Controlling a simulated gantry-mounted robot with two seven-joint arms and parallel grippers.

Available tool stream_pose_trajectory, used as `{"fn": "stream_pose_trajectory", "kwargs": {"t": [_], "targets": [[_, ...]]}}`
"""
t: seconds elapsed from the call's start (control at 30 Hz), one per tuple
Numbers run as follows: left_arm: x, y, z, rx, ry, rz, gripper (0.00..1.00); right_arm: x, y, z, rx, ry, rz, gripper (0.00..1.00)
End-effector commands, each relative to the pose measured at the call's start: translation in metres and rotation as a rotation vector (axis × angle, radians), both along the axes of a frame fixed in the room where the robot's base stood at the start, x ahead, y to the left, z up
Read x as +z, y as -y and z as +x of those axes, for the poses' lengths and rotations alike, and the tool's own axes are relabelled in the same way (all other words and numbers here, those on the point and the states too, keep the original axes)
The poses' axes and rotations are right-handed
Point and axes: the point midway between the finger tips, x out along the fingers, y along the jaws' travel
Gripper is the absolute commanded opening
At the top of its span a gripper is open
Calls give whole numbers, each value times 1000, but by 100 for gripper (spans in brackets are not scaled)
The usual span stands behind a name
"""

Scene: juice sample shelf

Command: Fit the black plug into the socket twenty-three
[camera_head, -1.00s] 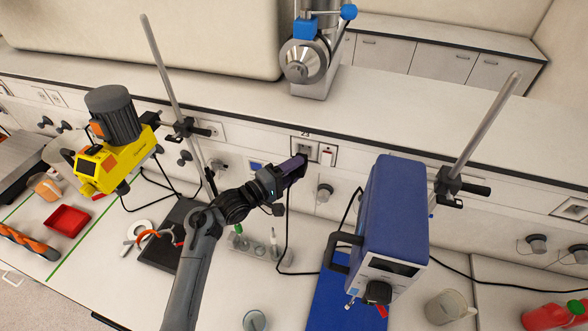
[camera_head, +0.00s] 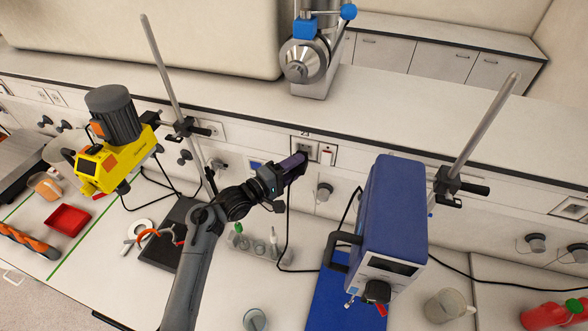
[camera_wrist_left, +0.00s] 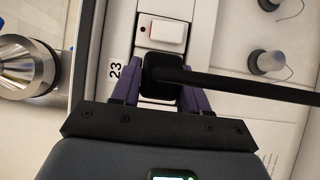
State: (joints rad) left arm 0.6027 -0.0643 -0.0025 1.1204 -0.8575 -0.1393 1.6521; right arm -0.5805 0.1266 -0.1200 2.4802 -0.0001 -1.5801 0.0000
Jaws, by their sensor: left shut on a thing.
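My left gripper (camera_head: 299,161) reaches up to the wall panel, its purple fingers shut on the black plug (camera_wrist_left: 163,72). In the left wrist view the plug sits between the fingers, with its black cable running off to the right. It is in front of the white socket plate (camera_wrist_left: 154,8) marked 23, below the red-dotted switch in that view. The socket twenty-three (camera_head: 302,146) shows in the head view just beyond the fingertips. The plug hides the socket's holes, and I cannot tell whether its pins are in. My right gripper is not in view.
A blue device (camera_head: 391,215) stands right of my arm. A yellow stirrer (camera_head: 115,165) and a clamp rod (camera_head: 163,70) are at the left. A tube rack (camera_head: 255,245) stands below the forearm. The black cable (camera_head: 286,235) hangs to the bench.

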Motion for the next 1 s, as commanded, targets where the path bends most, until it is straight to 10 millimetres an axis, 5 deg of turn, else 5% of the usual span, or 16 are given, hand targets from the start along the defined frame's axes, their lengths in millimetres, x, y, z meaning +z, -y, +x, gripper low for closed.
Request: {"fn": "stream_pose_trajectory", "kwargs": {"t": [1.0], "targets": [[1, 4, 11, 0, 0, 0, 3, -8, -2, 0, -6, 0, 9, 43]]}}
